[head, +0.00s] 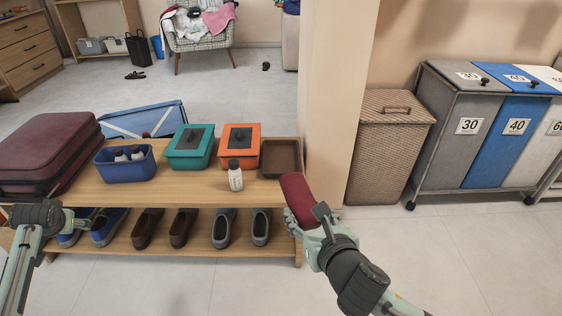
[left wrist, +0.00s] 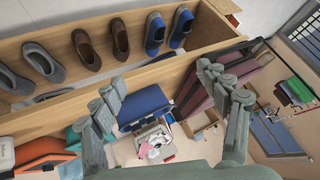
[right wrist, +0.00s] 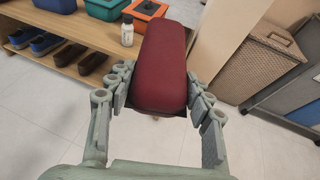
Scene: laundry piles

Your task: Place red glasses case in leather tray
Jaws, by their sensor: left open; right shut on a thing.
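The red glasses case (head: 297,199) is held by my right gripper (head: 308,214), in front of the shelf's right end. In the right wrist view the case (right wrist: 160,62) lies lengthwise between the fingers of my right gripper (right wrist: 160,84), pointing away toward the shelf. The brown leather tray (head: 281,158) sits on the shelf top at its right end. It looks empty, and the case is apart from it, nearer to me. My left gripper (head: 85,219) is at the shelf's left front; its fingers are spread and empty in the left wrist view (left wrist: 165,95).
A white bottle (head: 235,178), an orange box (head: 240,149), a teal box (head: 190,149) and a blue bin (head: 125,168) stand left of the tray. A dark red suitcase (head: 45,150) lies at the left end. Several shoes fill the lower shelf. A wall pillar (head: 336,100) rises right of the tray.

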